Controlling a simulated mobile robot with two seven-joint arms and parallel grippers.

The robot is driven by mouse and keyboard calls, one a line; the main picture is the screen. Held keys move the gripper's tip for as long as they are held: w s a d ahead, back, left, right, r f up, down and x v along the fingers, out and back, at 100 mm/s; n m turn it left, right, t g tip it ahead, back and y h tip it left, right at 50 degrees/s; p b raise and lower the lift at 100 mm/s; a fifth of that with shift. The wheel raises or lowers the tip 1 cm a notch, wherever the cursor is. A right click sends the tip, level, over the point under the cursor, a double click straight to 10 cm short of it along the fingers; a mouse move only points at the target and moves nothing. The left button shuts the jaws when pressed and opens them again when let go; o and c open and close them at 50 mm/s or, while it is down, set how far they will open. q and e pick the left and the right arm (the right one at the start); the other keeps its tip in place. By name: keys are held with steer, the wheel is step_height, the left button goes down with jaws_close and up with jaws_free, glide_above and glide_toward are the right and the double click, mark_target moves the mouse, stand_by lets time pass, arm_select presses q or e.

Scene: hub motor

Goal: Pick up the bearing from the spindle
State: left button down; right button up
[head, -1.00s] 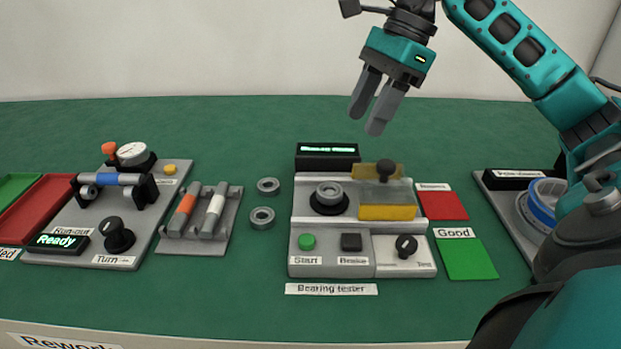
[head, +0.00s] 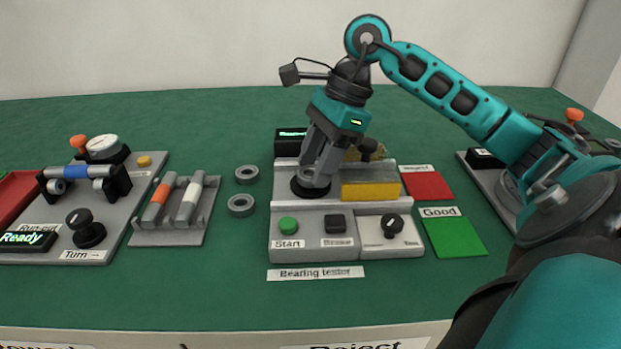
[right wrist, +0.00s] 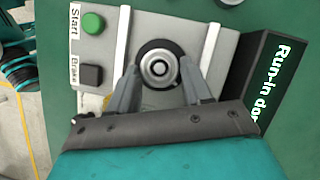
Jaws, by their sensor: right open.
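In the right wrist view the grey ring-shaped bearing (right wrist: 159,69) sits on the spindle, over a round black base (right wrist: 142,50). My right gripper (right wrist: 158,80) is open, with one finger on each side of the bearing and a gap to it. In the head view my right gripper (head: 319,180) is over the bearing tester (head: 285,209) and hides the bearing. The spindle's black base (head: 302,188) shows beside the fingers. My left gripper is in neither view.
A yellow-sided guard (head: 371,191) stands just right of the spindle. Two loose bearings, a rear one (head: 247,174) and a front one (head: 240,205), lie left of the tester. Red (head: 427,185) and green (head: 455,238) pads lie to its right. The tester's display (right wrist: 269,85) is close to the gripper.

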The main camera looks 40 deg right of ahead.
steer(key=shift+c, duration=0.4)
steer(key=c, duration=0.6)
